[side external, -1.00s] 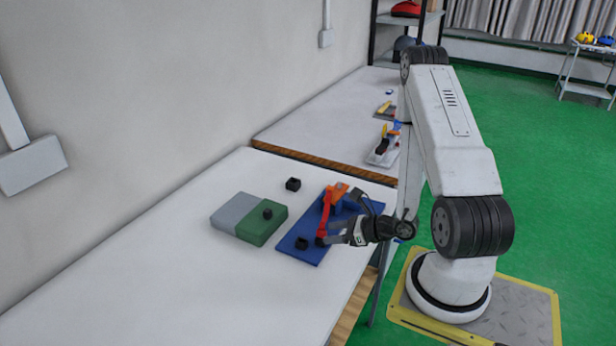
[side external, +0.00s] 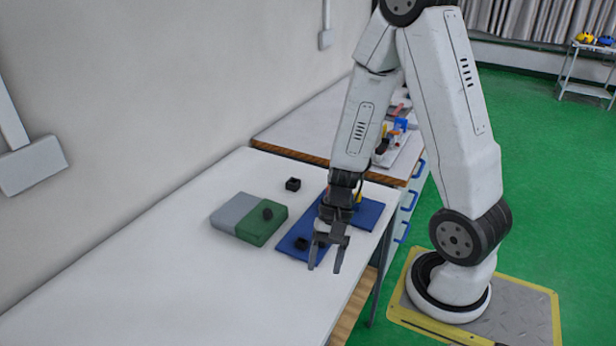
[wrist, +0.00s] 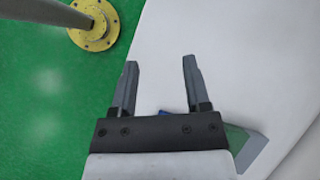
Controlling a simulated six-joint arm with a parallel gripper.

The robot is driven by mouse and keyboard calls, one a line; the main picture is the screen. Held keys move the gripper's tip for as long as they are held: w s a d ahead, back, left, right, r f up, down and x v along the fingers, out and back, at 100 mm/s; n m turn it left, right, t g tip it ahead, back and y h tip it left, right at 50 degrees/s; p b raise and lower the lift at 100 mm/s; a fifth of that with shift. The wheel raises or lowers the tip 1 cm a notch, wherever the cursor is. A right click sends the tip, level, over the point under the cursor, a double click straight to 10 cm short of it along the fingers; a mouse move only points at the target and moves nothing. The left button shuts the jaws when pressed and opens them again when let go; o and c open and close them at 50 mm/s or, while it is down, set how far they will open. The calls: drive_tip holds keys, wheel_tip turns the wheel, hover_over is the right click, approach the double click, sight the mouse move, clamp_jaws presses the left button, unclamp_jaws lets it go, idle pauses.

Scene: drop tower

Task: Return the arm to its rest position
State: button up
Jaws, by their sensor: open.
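My gripper (side external: 325,262) is open with nothing between its fingers. In the side view it points down near the front of the blue board (side external: 292,238) and hides part of it. In the wrist view my gripper (wrist: 160,75) shows two separate grey fingers over the white table edge. My arm is bent, with its elbow raised high.
A grey and green block (side external: 262,226) with a dark round piece on it lies on the white table (side external: 180,270). A small black box (side external: 293,184) stands behind it. A second table (side external: 290,132) is farther back. The table's near left is clear.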

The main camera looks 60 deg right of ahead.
drive_tip(key=w+r+n+t+h, duration=0.3)
drive_tip(key=w+r+n+h, duration=0.2)
drive_tip(key=n, duration=0.6)
drive_tip(key=shift+w+a+r+n+h, duration=0.35)
drive_tip(key=shift+r+h, duration=0.35)
drive_tip(key=shift+r, duration=0.15)
idle(0.4)
